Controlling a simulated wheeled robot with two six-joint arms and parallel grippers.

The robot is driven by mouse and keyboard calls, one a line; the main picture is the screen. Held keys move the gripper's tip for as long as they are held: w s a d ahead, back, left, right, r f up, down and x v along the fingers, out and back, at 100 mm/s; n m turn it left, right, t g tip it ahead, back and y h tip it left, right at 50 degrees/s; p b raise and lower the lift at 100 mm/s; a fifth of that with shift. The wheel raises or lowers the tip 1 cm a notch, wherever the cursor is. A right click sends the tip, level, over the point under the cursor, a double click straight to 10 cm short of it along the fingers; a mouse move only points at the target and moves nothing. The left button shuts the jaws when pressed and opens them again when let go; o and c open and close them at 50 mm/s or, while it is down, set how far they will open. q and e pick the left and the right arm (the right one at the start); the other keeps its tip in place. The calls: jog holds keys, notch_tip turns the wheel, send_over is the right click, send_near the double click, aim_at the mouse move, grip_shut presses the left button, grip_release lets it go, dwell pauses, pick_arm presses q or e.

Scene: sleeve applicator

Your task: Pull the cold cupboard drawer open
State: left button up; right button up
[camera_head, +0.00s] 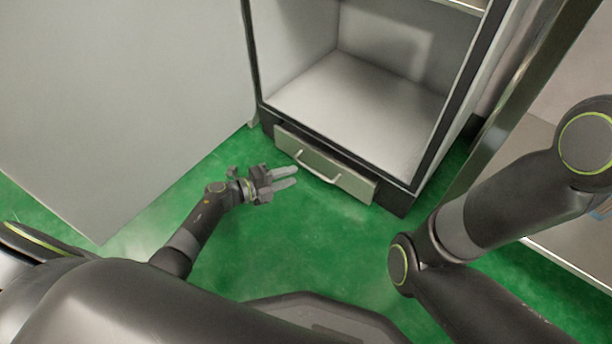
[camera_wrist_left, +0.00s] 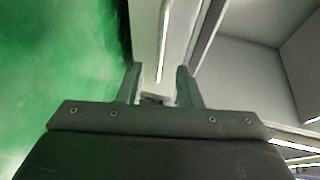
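The cold cupboard (camera_head: 350,100) stands open-fronted ahead of me with a bare white interior. Its drawer (camera_head: 357,186) is a low pale front at the cupboard's foot, looking shut or nearly so. A pale bar handle (camera_head: 318,171) runs along the drawer front. My left gripper (camera_head: 296,177) is open and empty, just in front of the left part of the drawer. In the left wrist view its two fingers (camera_wrist_left: 159,84) are apart, with the handle (camera_wrist_left: 163,45) ahead between their lines. No contact with the handle shows. My right gripper is outside both views.
Green floor (camera_head: 300,240) lies clear in front of the drawer. A large pale panel (camera_head: 110,90) stands at the left. A metal-edged counter (camera_head: 530,170) stands at the right, behind my right arm.

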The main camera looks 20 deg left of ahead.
aim_at(309, 170)
pick_arm(q)
jog(key=b+x, duration=0.1)
jog(key=x, duration=0.1)
jog(key=b+x, duration=0.1)
jog(key=x, duration=0.1)
jog(key=shift+w+d+f, duration=0.15)
jog(key=shift+f, duration=0.15)
jog(key=shift+b+x, duration=0.35)
jog(key=shift+x, duration=0.45)
jog(key=shift+r, duration=0.2)
grip_shut()
